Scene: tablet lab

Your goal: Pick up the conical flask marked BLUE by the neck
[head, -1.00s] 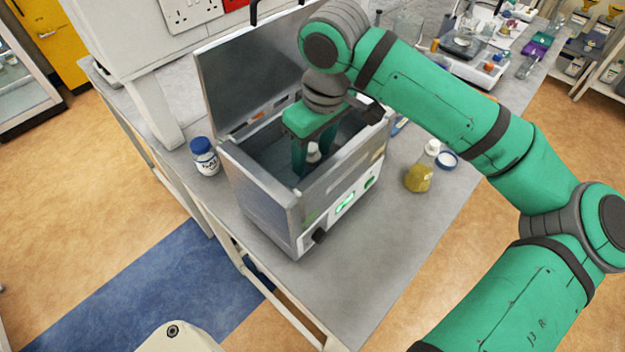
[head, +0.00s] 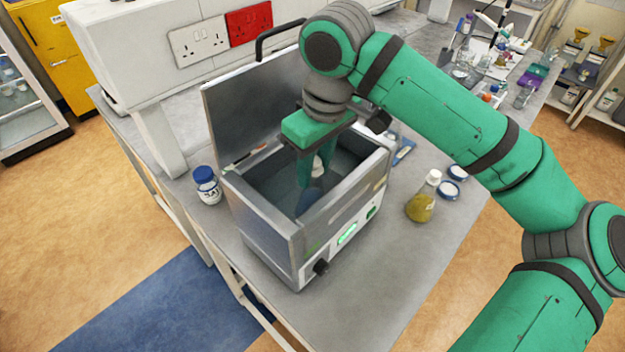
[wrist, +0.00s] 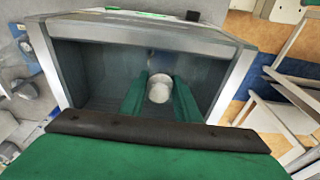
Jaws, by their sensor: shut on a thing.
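My gripper (head: 315,168) reaches down into an open metal water bath (head: 262,222) on the bench. It is shut on a flask (head: 317,166), whose pale top shows between the fingers. Some of a blue body shows below the fingers in the head view. In the wrist view the flask's round whitish top (wrist: 159,88) sits between the two green fingers (wrist: 158,98), inside the bath's walls (wrist: 80,75). Its marking cannot be read. A second conical flask with yellow liquid (head: 422,202) stands on the bench to the right of the bath.
The bath's lid (head: 262,105) stands raised behind it. A white jar with a blue cap (head: 206,185) is on the left. Blue-rimmed round dishes or lids (head: 450,188) lie near the yellow flask. The bench front right is clear. Glassware crowds the far bench.

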